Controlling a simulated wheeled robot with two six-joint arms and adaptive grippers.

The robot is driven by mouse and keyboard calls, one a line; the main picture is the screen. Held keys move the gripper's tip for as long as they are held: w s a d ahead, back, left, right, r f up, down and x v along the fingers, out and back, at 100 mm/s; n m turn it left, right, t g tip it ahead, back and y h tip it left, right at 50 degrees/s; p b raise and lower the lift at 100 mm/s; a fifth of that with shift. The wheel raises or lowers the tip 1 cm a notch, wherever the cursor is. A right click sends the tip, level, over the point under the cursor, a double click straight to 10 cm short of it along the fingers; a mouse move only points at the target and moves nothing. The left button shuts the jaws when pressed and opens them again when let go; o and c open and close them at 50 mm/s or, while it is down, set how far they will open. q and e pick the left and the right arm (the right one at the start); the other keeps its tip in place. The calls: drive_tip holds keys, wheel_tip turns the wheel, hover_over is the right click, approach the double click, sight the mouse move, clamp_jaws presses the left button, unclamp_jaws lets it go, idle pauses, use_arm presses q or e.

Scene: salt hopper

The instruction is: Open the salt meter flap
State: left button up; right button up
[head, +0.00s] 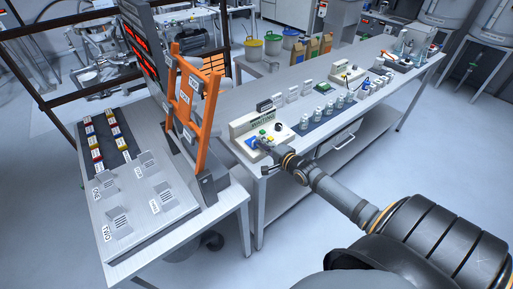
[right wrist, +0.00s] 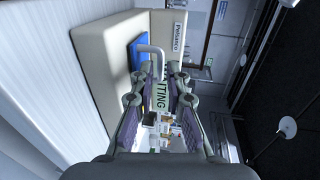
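The salt meter appears to be the cream box (head: 257,125) at the near left corner of the long bench in the head view. In the right wrist view its cream body (right wrist: 110,65) fills the upper left. It carries a blue flap (right wrist: 140,50) with a pale U-shaped handle (right wrist: 155,52). The flap looks shut. My right gripper (right wrist: 160,73) is open, its fingertips either side of the handle's outer bar; I cannot tell whether they touch it. In the head view my right gripper (head: 264,145) is at the box's front. My left gripper is out of view.
An orange frame (head: 208,112) rises at the left, beside a grey panel with red displays. In the right wrist view, a sign (right wrist: 160,95) shows beyond the fingers.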

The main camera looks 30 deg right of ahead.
drive_tip(key=b+x, duration=0.1)
drive_tip(key=x, duration=0.1)
drive_tip(key=shift+w+f+b, duration=0.3)
drive_tip(key=shift+b, duration=0.1)
drive_tip(key=shift+w+a+r+b, duration=0.15)
drive_tip(key=shift+w+b, duration=0.15)
drive_tip(key=shift+w, duration=0.25)
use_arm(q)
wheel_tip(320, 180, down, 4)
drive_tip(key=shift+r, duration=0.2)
use_arm(e)
clamp_jaws()
